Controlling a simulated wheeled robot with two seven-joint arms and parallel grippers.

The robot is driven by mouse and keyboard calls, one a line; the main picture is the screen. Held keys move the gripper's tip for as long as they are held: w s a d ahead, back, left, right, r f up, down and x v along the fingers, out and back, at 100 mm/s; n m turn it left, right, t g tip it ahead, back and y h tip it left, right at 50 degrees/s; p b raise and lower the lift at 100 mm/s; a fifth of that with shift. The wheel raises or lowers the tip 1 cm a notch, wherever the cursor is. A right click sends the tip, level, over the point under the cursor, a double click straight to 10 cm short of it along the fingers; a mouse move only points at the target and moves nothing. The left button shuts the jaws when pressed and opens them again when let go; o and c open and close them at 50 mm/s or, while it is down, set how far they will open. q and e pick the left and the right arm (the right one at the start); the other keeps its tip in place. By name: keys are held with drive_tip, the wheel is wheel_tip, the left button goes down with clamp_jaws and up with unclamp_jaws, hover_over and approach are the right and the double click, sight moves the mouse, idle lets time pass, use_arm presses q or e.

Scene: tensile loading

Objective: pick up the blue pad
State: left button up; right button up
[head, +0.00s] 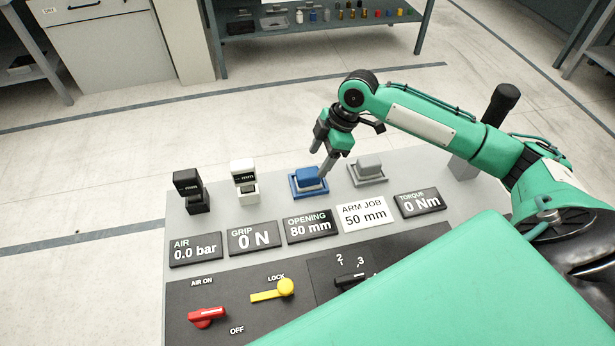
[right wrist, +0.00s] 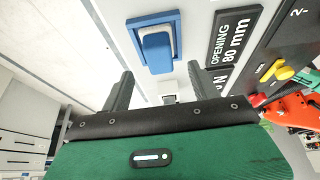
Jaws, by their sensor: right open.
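The blue pad (head: 309,175) sits in a blue frame on the grey panel, behind the "OPENING 80 mm" plate. My right gripper (head: 320,160) is over the panel with its fingers pointing down, close above the pad's right side. In the right wrist view, the blue pad (right wrist: 157,48) lies beyond the fingertips, toward the top of the picture. There the right gripper (right wrist: 158,84) has its fingers wide apart with nothing between them. In the head view, one finger hides a little of the pad's right edge; contact cannot be told. My left gripper is not in view.
A grey pad (head: 369,166) in its frame stands right of the blue one. A white block (head: 244,188) and a black block (head: 189,191) stand upright to the left. A red lever (head: 207,315) and a yellow lever (head: 275,290) are on the dark front panel.

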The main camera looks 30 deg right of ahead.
sight(309, 172)
drive_tip(key=shift+a+x, duration=0.2)
drive_tip(key=shift+x, duration=3.25)
drive_tip(key=shift+w+r, duration=0.15)
drive_tip(key=c, duration=0.9)
